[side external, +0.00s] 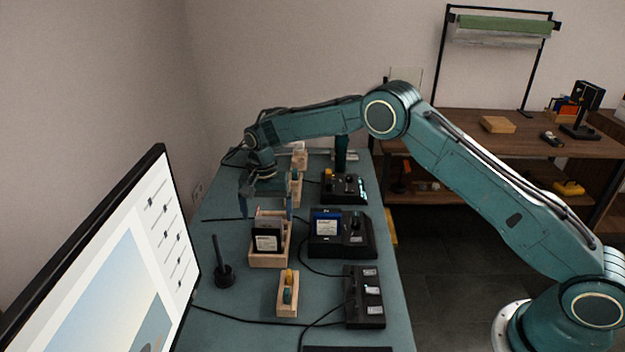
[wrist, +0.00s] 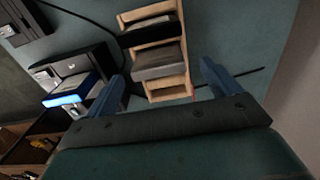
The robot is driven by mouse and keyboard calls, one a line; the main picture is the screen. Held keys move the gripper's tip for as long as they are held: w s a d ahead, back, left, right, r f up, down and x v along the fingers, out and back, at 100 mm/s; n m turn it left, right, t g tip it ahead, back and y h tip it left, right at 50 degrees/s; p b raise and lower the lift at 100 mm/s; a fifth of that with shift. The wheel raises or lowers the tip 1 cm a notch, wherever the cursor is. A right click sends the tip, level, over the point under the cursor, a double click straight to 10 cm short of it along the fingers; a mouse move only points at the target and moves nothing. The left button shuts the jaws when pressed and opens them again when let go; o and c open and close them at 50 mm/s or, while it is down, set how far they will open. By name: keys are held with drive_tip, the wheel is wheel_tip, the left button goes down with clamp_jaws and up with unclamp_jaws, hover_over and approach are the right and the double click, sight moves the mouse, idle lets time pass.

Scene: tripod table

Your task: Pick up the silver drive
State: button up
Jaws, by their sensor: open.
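A wooden rack (side external: 282,258) on the table holds a black drive with a white label (side external: 267,240) and a grey, silver-looking drive (side external: 270,220) behind it. In the wrist view the silver drive (wrist: 158,62) sits in a slot of the rack (wrist: 170,93), with a darker drive (wrist: 148,33) beyond it. My gripper (side external: 266,203) is open and empty, pointing down above the rack's far end. In the wrist view, my gripper (wrist: 163,76) has its two blue fingers spread on either side of the rack, with the silver drive between and slightly past the tips. Contact is not visible.
A black dock (side external: 355,238) with a blue-labelled drive (side external: 327,224) stands close right of the rack. A small wooden holder (side external: 288,300), a black stand (side external: 222,272) and cables lie nearer the camera. A large monitor (side external: 120,260) edges the left. Bare table shows left of the rack.

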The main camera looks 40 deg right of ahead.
drive_tip(key=shift+s+f, duration=0.1)
drive_tip(key=shift+f, duration=2.45)
drive_tip(key=shift+c, duration=0.4)
drive_tip(key=c, duration=1.1)
